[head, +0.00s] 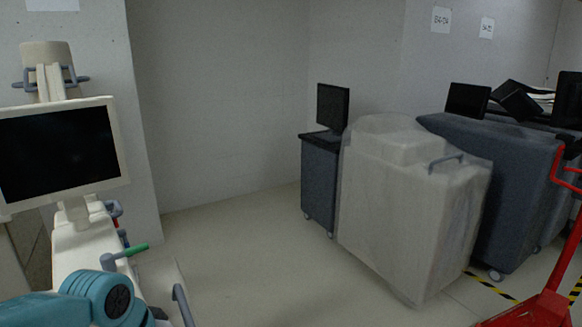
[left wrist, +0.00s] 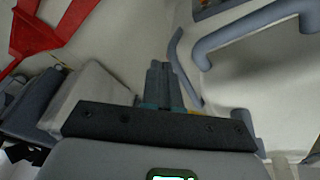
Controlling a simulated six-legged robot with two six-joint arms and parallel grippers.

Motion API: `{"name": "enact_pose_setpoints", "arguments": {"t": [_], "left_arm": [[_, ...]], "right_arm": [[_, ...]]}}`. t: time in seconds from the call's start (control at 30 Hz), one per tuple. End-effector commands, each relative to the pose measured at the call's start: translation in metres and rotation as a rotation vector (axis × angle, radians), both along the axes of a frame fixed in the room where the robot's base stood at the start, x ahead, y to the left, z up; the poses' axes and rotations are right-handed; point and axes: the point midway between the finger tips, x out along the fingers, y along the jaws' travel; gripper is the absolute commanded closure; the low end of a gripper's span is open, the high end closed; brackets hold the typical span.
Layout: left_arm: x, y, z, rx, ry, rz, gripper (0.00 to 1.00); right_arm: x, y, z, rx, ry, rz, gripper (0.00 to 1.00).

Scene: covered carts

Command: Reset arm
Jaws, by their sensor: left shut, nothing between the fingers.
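My left gripper (left wrist: 163,82) shows in the left wrist view, its two dark fingers together with nothing between them. Pale floor lies beyond the fingertips, and a grey curved handle (left wrist: 178,60) is close to their right. In the head view a teal and dark joint of my left arm shows at the bottom left, in front of a white medical cart (head: 80,245) with a dark screen (head: 58,152). The left gripper itself cannot be made out there. My right arm and gripper are in neither view.
A cart under clear plastic (head: 385,215) stands right of centre, beside a dark cart with a monitor (head: 319,185). A larger dark covered cart (head: 505,170) and a red frame (head: 540,308) are at the right. Floor (head: 235,255) between the carts is clear.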

Motion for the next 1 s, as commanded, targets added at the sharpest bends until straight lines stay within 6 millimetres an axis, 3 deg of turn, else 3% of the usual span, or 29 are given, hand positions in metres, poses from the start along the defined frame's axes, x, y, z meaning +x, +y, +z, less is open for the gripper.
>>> {"name": "enact_pose_setpoints", "arguments": {"t": [0.17, 0.23, 0.3, 0.4, 0.5, 0.6, 0.7, 1.0], "left_arm": [[0.000, -0.031, -0.099, -0.076, 0.080, 0.005, 1.00], [-0.011, -0.047, -0.151, -0.119, 0.122, 0.025, 1.00], [-0.033, -0.063, -0.205, -0.164, 0.167, 0.061, 1.00], [-0.073, -0.080, -0.268, -0.212, 0.225, 0.129, 1.00], [-0.116, -0.092, -0.310, -0.237, 0.270, 0.196, 1.00], [-0.147, -0.098, -0.332, -0.243, 0.298, 0.246, 1.00], [-0.163, -0.100, -0.342, -0.243, 0.309, 0.272, 1.00], [-0.166, -0.100, -0.343, -0.242, 0.306, 0.279, 1.00]], "right_arm": [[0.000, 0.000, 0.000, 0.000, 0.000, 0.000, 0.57], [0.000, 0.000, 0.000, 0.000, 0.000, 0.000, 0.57], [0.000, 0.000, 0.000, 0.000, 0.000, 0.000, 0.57], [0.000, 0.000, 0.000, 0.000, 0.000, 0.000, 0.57], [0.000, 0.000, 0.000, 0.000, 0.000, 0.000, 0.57], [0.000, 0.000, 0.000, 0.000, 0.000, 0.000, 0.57], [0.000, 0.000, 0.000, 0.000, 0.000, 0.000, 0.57], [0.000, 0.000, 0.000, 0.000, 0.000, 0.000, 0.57]]}}
